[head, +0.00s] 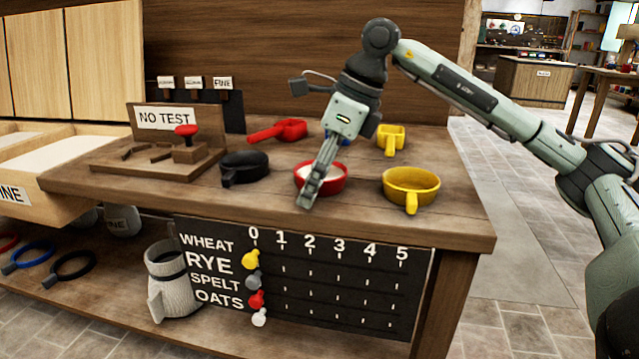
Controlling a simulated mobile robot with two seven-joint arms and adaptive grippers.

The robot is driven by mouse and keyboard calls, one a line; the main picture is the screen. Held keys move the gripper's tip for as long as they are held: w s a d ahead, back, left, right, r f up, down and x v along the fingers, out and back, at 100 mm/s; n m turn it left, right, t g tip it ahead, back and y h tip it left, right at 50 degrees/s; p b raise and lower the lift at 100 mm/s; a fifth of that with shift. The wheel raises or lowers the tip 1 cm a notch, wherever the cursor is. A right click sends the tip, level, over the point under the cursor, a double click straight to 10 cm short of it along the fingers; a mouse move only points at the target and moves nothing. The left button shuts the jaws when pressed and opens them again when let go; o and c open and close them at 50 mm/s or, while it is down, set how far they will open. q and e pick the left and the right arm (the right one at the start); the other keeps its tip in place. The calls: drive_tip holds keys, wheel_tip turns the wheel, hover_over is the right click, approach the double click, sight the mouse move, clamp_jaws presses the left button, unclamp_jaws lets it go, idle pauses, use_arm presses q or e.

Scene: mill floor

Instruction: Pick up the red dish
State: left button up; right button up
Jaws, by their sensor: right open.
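The round red dish (338,184) sits near the front edge of the wooden bench, with a pale inside or pale contents showing. My right gripper (308,202) points down at the dish and covers part of its front and left side. Its jaws are open, but the fingers overlap in this view. I cannot tell whether the fingers touch the dish or straddle its rim. My left gripper is not in view.
A black dish (245,168) stands left of the red dish and a yellow dish (411,186) right. Behind are a red scoop (291,129) and a smaller yellow scoop (391,138). A wooden stand with a NO TEST sign (165,118) is at left.

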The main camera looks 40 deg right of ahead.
drive_tip(key=shift+c, duration=0.6)
clamp_jaws()
drive_tip(key=shift+r, duration=0.1)
